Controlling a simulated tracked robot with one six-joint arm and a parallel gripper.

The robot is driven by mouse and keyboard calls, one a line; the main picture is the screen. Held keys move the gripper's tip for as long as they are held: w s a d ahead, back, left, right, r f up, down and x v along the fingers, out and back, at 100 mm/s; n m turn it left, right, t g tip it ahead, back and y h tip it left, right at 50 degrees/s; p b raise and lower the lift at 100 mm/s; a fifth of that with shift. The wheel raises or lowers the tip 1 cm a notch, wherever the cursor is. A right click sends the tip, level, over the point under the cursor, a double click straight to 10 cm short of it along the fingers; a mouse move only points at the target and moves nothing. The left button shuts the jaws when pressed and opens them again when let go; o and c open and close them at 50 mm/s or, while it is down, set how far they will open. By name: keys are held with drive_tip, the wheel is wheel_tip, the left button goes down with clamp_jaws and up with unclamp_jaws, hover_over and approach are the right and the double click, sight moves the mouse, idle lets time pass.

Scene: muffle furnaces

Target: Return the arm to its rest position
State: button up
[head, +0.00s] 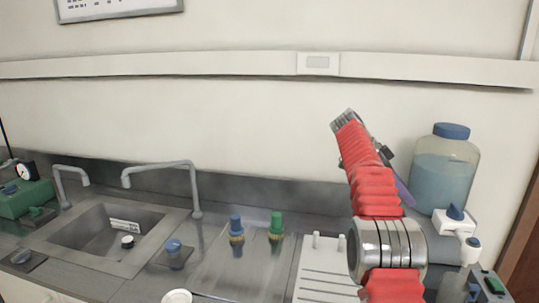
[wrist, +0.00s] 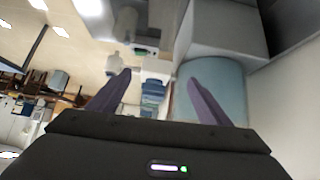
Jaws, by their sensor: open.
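My arm, in a red ribbed sleeve, rises at the right of the head view in front of the wall. My gripper shows in the wrist view (wrist: 158,88) with two purple fingers spread apart and nothing between them. In the head view the gripper is mostly hidden behind the arm; only a bit of purple shows at its right side. In the wrist view the room appears tilted, with ceiling lights (wrist: 62,32) at the upper left.
A large bottle of blue liquid with a blue cap (head: 443,170) stands close to the right of my arm. A sink (head: 100,238) with taps (head: 162,172) is at the left. Blue (head: 236,228) and green (head: 276,226) valve knobs and a white ribbed board (head: 322,270) are on the counter.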

wheel_tip(320, 180, down, 8)
drive_tip(key=w+a+n+t+y, duration=0.1)
drive_tip(key=w+a+n, duration=0.15)
drive_tip(key=n, duration=0.45)
drive_tip(key=s+a+f+n+t+y, duration=0.2)
drive_tip(key=s+a+f+n, duration=0.15)
drive_tip(key=a+n, duration=0.25)
drive_tip(key=s+a+r+n+t+y, duration=0.1)
drive_tip(key=s+a+n+y, duration=0.1)
drive_tip(key=s+a, duration=0.5)
drive_tip(key=s+a+n+t+y, duration=0.1)
drive_tip(key=s+a, duration=0.6)
drive_tip(key=s, duration=1)
drive_tip(key=s+a+r+n+t+y, duration=0.1)
drive_tip(key=s+a+n, duration=0.4)
drive_tip(key=s, duration=0.7)
drive_tip(key=shift+a+r+t+y, duration=0.3)
drive_tip(key=shift+a+t+y, duration=0.5)
drive_tip(key=shift+a+t, duration=0.4)
drive_tip(key=shift+d, duration=0.1)
